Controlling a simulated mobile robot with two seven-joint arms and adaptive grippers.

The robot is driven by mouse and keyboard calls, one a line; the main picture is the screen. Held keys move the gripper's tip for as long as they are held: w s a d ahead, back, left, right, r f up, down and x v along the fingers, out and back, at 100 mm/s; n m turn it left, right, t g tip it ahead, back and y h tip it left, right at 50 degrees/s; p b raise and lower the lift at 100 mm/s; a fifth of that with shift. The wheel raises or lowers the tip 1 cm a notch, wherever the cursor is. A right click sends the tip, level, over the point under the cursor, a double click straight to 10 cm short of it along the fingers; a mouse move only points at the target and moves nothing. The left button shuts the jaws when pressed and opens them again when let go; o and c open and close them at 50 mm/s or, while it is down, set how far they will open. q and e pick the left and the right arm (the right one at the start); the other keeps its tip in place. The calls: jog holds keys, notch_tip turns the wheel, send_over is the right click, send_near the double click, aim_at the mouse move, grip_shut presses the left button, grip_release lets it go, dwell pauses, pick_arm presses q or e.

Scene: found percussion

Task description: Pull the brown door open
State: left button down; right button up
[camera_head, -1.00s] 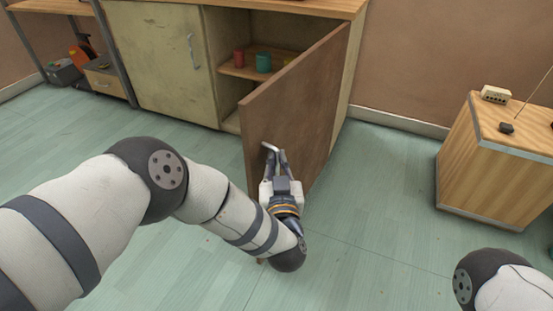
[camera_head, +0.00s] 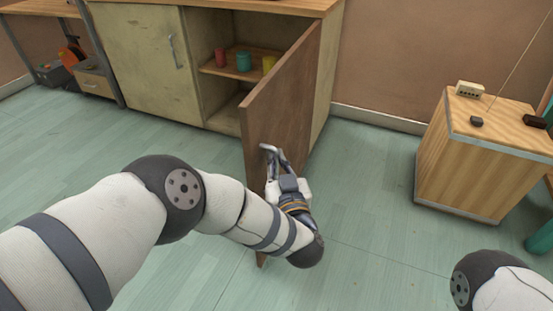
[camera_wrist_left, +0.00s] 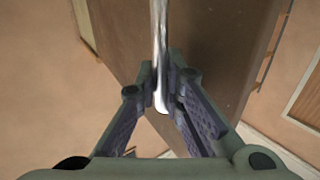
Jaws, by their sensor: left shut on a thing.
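The brown door (camera_head: 284,98) of the low cabinet stands wide open, swung out from its right side into the room. My left gripper (camera_head: 271,158) is at the door's outer face, shut on the metal handle (camera_head: 266,147). In the left wrist view the shiny handle (camera_wrist_left: 159,60) runs down between the two fingers (camera_wrist_left: 167,105), with the brown door (camera_wrist_left: 205,45) behind it. The part of the handle inside the fingers is partly hidden. My right gripper is out of view; only a piece of my right arm shows at the lower right.
The cabinet's pale left door (camera_head: 145,60) is closed. Red, teal and yellow cups (camera_head: 244,62) stand on the shelf inside. A wooden box stand (camera_head: 470,165) with small devices on top is at the right. The green floor (camera_head: 365,200) between door and stand is clear.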

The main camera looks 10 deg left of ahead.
pick_arm(q)
jog(key=shift+f, duration=0.1)
jog(key=c, duration=1.7)
grip_release()
jog(key=v, duration=1.2)
